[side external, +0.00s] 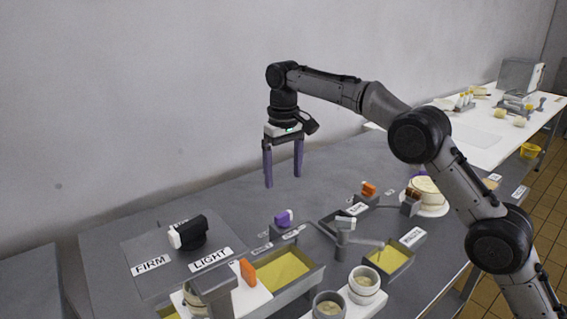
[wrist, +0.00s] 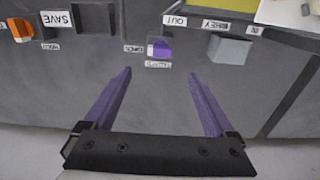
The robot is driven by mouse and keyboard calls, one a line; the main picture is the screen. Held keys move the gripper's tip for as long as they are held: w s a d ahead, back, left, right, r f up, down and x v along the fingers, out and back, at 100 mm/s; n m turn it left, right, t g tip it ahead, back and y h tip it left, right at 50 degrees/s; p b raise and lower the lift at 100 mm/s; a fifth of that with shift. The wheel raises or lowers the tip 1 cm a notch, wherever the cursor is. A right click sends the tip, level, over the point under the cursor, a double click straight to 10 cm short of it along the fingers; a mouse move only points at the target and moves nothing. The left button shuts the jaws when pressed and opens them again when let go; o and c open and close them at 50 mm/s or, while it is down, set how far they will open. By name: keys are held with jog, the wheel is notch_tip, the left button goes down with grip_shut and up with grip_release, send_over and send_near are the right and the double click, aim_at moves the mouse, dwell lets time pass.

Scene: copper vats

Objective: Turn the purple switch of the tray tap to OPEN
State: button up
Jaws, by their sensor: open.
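The purple switch (side external: 284,218), a small purple block with a white end, stands on the grey worktop behind a yellow-filled vat. It also shows in the wrist view (wrist: 161,47), near the top centre, its white part on the left and purple on the right. Small labels sit beside and below it, too small to read surely. My gripper (side external: 283,181) is open and empty, fingers pointing down, above the worktop and apart from the switch. In the wrist view my gripper (wrist: 160,73) has its two purple fingers spread, with the switch beyond the tips and roughly between them.
A black-and-white knob (side external: 190,234) stands on a panel labelled FIRM and LIGHT. An orange lever (side external: 248,272) and a grey tap (side external: 344,238) stand by the yellow-filled vat (side external: 285,270). An orange switch (side external: 368,189) is further right.

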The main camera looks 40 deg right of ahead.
jog(key=shift+r, duration=1.2)
jog(key=s+d+r+t, duration=0.25)
jog(key=s+r, duration=0.35)
jog(key=r, duration=0.6)
jog(key=s+d+r+t, duration=0.1)
jog(key=s+d+r, duration=0.15)
jog(key=s, duration=0.45)
jog(key=s+d+r, duration=0.1)
jog(key=s+r, duration=0.2)
jog(key=s, duration=0.5)
jog(key=s+d+f+t, duration=0.1)
jog(key=s+f, duration=0.5)
jog(key=s, duration=0.6)
jog(key=s+f, duration=0.3)
jog(key=f, duration=0.4)
jog(key=s+f+t, duration=0.1)
jog(key=s+f, duration=0.2)
jog(key=f, duration=0.3)
jog(key=shift+s+d+f, duration=0.25)
jog(key=shift+s+f, duration=0.05)
jog(key=shift+f, duration=0.05)
